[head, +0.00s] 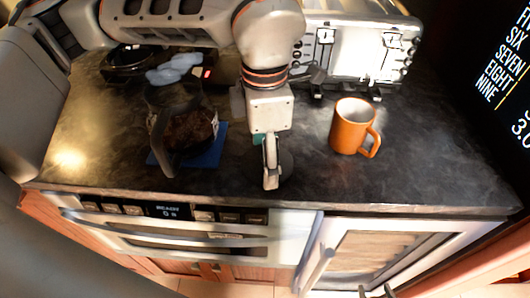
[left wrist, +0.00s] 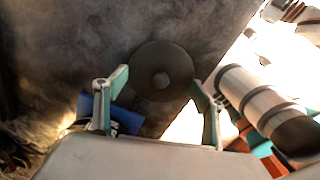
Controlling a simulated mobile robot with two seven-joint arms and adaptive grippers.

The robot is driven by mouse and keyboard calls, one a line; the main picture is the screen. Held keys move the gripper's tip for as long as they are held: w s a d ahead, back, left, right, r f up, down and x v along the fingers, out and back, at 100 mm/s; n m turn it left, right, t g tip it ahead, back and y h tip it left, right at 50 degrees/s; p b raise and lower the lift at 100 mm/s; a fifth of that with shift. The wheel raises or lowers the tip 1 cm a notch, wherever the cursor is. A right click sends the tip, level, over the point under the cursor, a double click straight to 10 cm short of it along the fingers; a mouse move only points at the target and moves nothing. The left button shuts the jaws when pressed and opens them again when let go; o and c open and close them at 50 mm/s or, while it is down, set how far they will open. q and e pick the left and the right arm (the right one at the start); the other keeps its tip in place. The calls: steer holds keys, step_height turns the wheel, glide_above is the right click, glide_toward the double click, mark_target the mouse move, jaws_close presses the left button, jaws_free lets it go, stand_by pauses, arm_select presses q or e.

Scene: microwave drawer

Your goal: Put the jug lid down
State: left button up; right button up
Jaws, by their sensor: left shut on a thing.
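The jug lid is a dark round disc with a small knob (left wrist: 162,72). In the left wrist view it lies between and just beyond the fingers of my left gripper (left wrist: 160,92). In the head view my left gripper (head: 270,165) points down at the lid (head: 286,168), to the right of the jug, and hides part of it. It is shut on the lid; I cannot tell whether the lid touches the counter. The glass jug (head: 190,130), with dark contents, stands on a blue mat (head: 208,158). My right gripper (head: 375,291) shows only its parted tips at the bottom edge.
An orange mug (head: 352,127) stands on the dark counter (head: 420,165) to the right. A white appliance (head: 350,55) is at the back. An oven front (head: 180,228) is below the counter edge. The counter between lid and mug is clear.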

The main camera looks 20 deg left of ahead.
arm_select(q)
steer(key=shift+r, duration=0.1)
steer(key=o, duration=0.9)
step_height(320, 180, up, 12)
steer(key=p, duration=0.1)
stand_by(0.4)
